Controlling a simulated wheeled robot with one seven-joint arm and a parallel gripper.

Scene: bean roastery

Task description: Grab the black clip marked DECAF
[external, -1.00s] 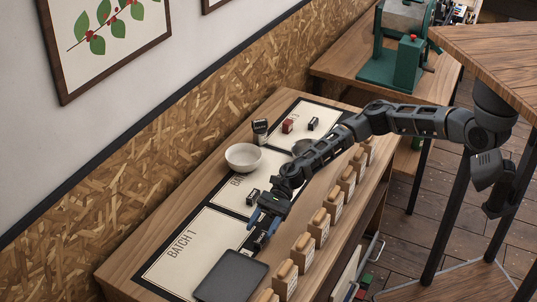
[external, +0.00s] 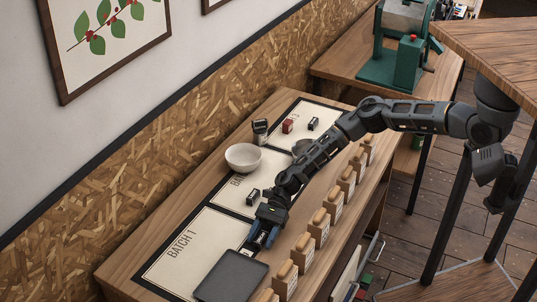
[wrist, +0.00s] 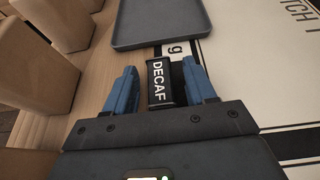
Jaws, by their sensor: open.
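The black clip marked DECAF (wrist: 158,84) stands between the two blue fingers of my gripper (wrist: 159,90) in the wrist view, its white lettering facing the camera. A narrow gap shows on each side of the clip, so the open fingers are around it and not closed on it. In the external view my gripper (external: 263,235) is low over the counter beside the dark tray. The clip is mostly hidden there by the fingers.
A dark grey tray (external: 232,276) lies just in front of my gripper. A row of paper bags (external: 302,252) with wooden tops stands along the counter's right edge. Another black clip (external: 253,196), a white bowl (external: 243,157) and a red-brown clip (external: 288,126) are farther back.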

